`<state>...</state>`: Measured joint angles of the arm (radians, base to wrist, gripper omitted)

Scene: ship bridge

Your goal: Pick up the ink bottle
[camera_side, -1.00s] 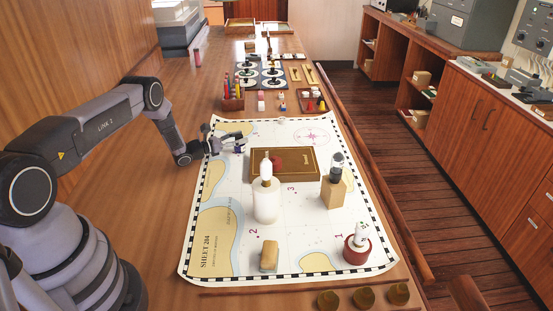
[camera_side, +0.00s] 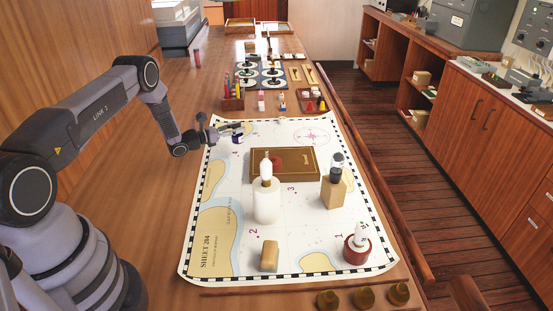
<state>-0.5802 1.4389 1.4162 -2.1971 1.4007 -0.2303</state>
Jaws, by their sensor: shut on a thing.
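The ink bottle (camera_side: 237,138) looks like a small dark blue thing at the far left part of the chart. My gripper (camera_side: 236,130) comes in from the left and is shut on it. The fingers hide part of the bottle. The bottle appears to be held above the chart, but its exact height is hard to tell.
The chart (camera_side: 225,265) bears a brown box (camera_side: 309,163), a white cylinder (camera_side: 266,205) with a white bulb-like piece on top, a wooden block (camera_side: 332,193) with a dark-topped piece, a tan block (camera_side: 269,254) and a red holder (camera_side: 357,252). The chart's right rear is clear.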

